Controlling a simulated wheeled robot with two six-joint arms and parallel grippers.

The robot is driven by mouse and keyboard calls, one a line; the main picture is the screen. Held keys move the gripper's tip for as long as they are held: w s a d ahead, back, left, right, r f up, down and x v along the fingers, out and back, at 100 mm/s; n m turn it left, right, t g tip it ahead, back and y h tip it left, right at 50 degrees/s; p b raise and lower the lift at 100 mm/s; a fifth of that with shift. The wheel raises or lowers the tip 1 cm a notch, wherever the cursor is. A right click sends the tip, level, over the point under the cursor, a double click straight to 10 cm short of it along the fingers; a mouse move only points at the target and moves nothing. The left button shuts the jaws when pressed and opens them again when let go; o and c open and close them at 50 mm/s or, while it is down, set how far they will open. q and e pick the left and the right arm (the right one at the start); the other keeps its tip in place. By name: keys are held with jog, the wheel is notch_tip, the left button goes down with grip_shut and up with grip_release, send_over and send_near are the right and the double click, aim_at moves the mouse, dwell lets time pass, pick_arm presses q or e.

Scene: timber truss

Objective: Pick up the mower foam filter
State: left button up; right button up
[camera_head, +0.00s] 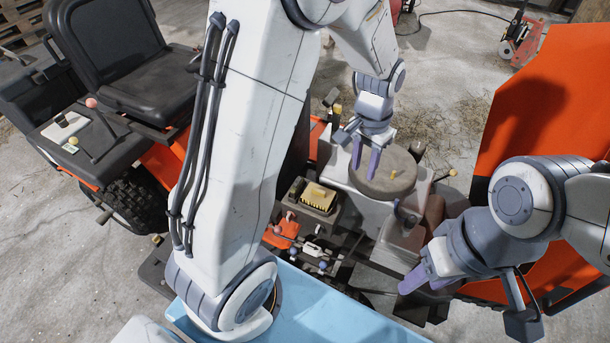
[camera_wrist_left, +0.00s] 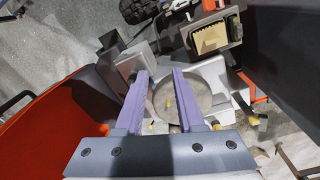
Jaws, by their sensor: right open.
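A yellow ribbed block (camera_head: 319,195), which looks like the foam filter, sits in an open dark housing (camera_head: 313,210) on the mower engine. It also shows in the left wrist view as a pale yellow block (camera_wrist_left: 211,38) near the top right. My right gripper (camera_head: 422,284) is open and empty, low on the right, away from the block.
The orange mower hood (camera_head: 540,100) stands raised at the right. A black seat (camera_head: 140,70) is at the upper left. Small parts, including an orange one (camera_head: 282,233), lie below the housing. A light blue surface (camera_head: 310,310) is at the bottom.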

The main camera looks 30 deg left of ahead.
pick_arm(q)
jog(key=w+a+f+n, duration=0.1)
jog(key=w+a+f, duration=0.1)
jog(key=a+f, duration=0.4)
jog(key=w+a+f+n, duration=0.1)
jog(key=w+a+f, duration=0.1)
jog(key=a+f, duration=0.3)
jog(key=w+a+f+n, duration=0.1)
jog(key=w+a+f, duration=0.2)
jog(key=a+f, duration=0.3)
jog(key=shift+a+f+n, duration=0.15)
jog(key=shift+a, duration=1.1)
jog(key=shift+a+f+n, duration=0.15)
jog(key=shift+a, duration=1.1)
send_over(297, 181)
notch_tip(297, 181, down, 5)
jog(key=shift+w+a+r, duration=0.15)
jog(key=f, duration=0.1)
jog(key=f+p, duration=0.1)
jog(key=f, duration=0.2)
jog(key=shift+s+d+f, duration=0.2)
jog(key=shift+d+f, duration=0.05)
jog(key=shift+f, duration=0.75)
grip_shut()
